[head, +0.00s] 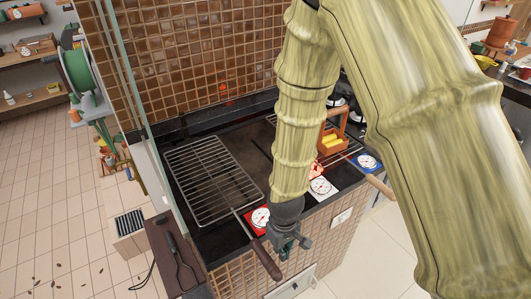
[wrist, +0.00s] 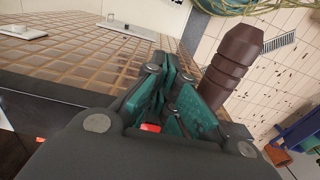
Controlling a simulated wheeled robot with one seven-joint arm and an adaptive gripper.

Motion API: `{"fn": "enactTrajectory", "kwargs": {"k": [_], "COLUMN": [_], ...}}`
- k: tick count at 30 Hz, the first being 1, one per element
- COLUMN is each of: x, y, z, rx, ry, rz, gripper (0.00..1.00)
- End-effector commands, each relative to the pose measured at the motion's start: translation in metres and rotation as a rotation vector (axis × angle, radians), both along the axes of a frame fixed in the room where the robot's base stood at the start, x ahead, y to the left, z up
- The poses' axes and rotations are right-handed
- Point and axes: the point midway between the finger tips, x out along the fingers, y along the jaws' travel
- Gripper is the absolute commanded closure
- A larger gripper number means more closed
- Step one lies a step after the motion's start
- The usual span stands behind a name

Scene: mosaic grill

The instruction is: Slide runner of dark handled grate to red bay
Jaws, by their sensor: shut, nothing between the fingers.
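The dark handled grate (head: 212,180) is a wire rack lying at the left of the grill. Its dark brown handle (head: 266,260) sticks out over the front edge, close to the red bay (head: 260,217), a red plate with a round dial. My gripper (head: 287,246) is shut and empty, just right of the handle and in front of the red bay. In the wrist view the handle (wrist: 230,65) lies beside my shut fingers (wrist: 172,100), with no clear grip on it. A small red patch (wrist: 150,127) shows behind the fingers. I cannot make out the runner.
A white plate with a dial (head: 320,187) and a blue one (head: 366,162) lie further right. A second grate with a light wooden handle (head: 380,187) and an orange caddy (head: 333,140) are partly hidden by my arm. A dark side shelf (head: 178,262) holds tools.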

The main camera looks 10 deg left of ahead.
Motion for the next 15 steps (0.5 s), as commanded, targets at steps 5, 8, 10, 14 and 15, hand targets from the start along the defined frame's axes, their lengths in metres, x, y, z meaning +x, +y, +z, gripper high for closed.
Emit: {"fn": "enactTrajectory", "kwargs": {"k": [5,8,10,14,15], "x": [-0.001,0.0,0.0,-0.001,-0.001], "y": [0.0,0.001,0.002,0.002,0.002], "z": [0.017,0.025,0.031,0.041,0.044], "rx": [-0.01,-0.009,-0.009,-0.007,-0.007], "ry": [-0.004,-0.005,-0.005,-0.006,-0.006], "rz": [0.009,0.009,0.01,0.011,0.011], "gripper": [1.0,1.0,1.0,1.0,1.0]}}
